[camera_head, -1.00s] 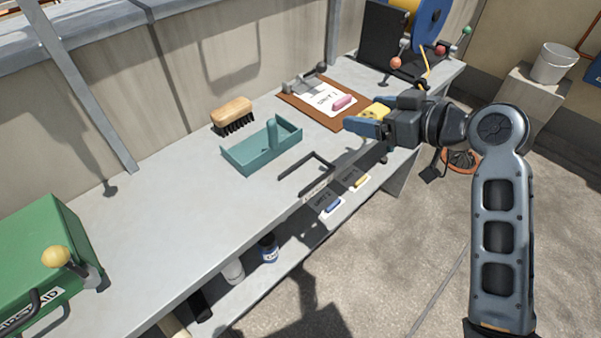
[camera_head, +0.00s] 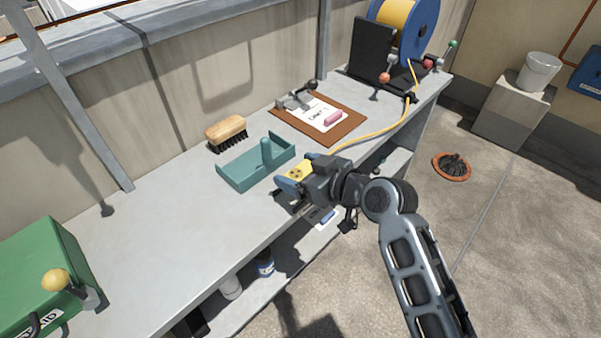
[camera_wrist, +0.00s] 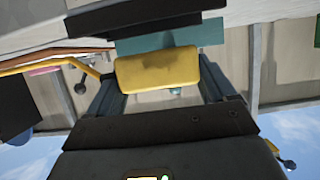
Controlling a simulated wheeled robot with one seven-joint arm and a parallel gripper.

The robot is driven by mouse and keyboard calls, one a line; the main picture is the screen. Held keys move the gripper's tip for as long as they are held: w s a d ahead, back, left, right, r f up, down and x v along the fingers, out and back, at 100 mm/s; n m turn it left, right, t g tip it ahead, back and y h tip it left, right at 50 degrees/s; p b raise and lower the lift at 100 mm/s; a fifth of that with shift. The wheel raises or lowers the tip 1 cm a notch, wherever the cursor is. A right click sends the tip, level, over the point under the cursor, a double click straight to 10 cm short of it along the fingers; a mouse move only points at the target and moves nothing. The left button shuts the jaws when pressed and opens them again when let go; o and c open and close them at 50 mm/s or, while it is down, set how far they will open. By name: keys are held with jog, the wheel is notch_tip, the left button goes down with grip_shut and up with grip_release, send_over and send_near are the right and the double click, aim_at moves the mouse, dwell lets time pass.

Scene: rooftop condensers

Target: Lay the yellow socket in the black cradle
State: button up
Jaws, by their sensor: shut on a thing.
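The yellow socket (camera_head: 299,171) is in my gripper (camera_head: 292,181), which is shut on it above the front edge of the bench. In the wrist view the socket (camera_wrist: 155,70) spans between the two fingers. A yellow cable (camera_head: 385,136) trails from the socket side back to the reel. A dark bar, which looks like part of the black cradle (camera_wrist: 130,17), shows just beyond the socket in the wrist view. In the head view my gripper hides most of the cradle, and I cannot tell whether the socket touches it.
A teal tray (camera_head: 240,178) stands close behind my gripper, with a brush (camera_head: 226,130) behind it. The cable reel (camera_head: 425,30) stands at the far end. A green first-aid box (camera_head: 35,265) is at left.

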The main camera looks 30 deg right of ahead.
jog(key=shift+f, duration=0.6)
jog(key=shift+f+b, duration=0.4)
jog(key=shift+f, duration=0.05)
jog(key=shift+f, duration=0.2)
jog(key=o, duration=0.9)
jog(key=shift+o, duration=0.2)
